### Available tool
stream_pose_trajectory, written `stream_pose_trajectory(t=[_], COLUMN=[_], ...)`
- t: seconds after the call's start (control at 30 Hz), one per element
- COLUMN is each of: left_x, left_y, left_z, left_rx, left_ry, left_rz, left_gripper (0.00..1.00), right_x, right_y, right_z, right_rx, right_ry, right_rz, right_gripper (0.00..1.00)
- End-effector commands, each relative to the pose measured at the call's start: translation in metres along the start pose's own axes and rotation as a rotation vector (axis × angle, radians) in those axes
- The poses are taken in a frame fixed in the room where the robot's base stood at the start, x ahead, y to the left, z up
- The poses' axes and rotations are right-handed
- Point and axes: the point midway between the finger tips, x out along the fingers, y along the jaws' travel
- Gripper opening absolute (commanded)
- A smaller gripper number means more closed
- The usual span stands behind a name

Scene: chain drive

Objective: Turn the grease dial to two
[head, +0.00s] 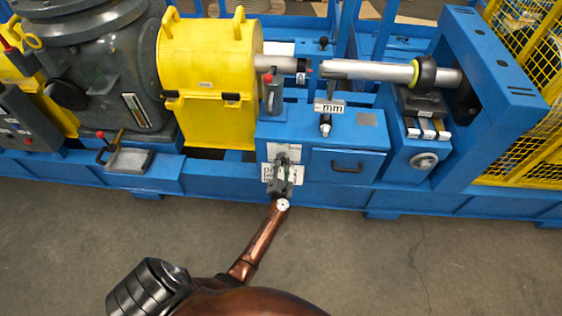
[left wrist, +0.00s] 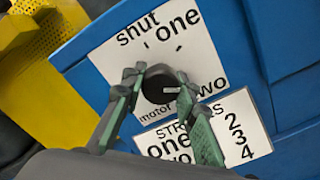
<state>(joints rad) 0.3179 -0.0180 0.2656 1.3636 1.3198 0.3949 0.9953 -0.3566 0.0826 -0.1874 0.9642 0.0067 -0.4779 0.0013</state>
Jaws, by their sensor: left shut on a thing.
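The grease dial (left wrist: 160,84) is a round black knob on a white label plate (left wrist: 120,58) in the left wrist view. The plate reads "shut", "one", "two" and "motor", with "two" partly covered by a finger. A pale mark on the knob's face points right, roughly toward "two". My left gripper (left wrist: 157,88) has its green fingers on either side of the knob and is shut on it. In the head view my left gripper (head: 281,178) is at the blue cabinet's front and hides the dial. My right gripper is not in view.
A second label with "strokes" and numbers (left wrist: 205,130) sits just below the dial. The blue cabinet (head: 322,135) has a drawer handle (head: 347,167) to the right. A yellow guard (head: 208,85) and a red-tipped lever (head: 271,92) stand above. The floor in front is clear.

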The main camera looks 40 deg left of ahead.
Motion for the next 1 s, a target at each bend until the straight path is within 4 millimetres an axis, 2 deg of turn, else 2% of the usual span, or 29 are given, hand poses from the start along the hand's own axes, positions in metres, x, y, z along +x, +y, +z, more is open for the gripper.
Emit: stream_pose_trajectory(t=[0.2, 0.5, 1.0], left_x=[0.000, -0.001, -0.001], left_y=[0.001, 0.000, 0.000], left_z=[0.002, 0.000, -0.001], left_rx=[0.164, 0.304, 0.347], left_ry=[-0.001, 0.001, 0.001], left_rz=[-0.002, -0.002, -0.002], left_gripper=[0.03, 0.03, 0.03], right_x=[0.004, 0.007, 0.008], right_y=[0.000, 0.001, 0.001], right_z=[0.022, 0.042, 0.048], right_rx=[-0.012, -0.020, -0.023], right_ry=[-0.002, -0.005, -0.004], right_rz=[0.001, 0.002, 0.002], right_gripper=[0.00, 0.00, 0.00])
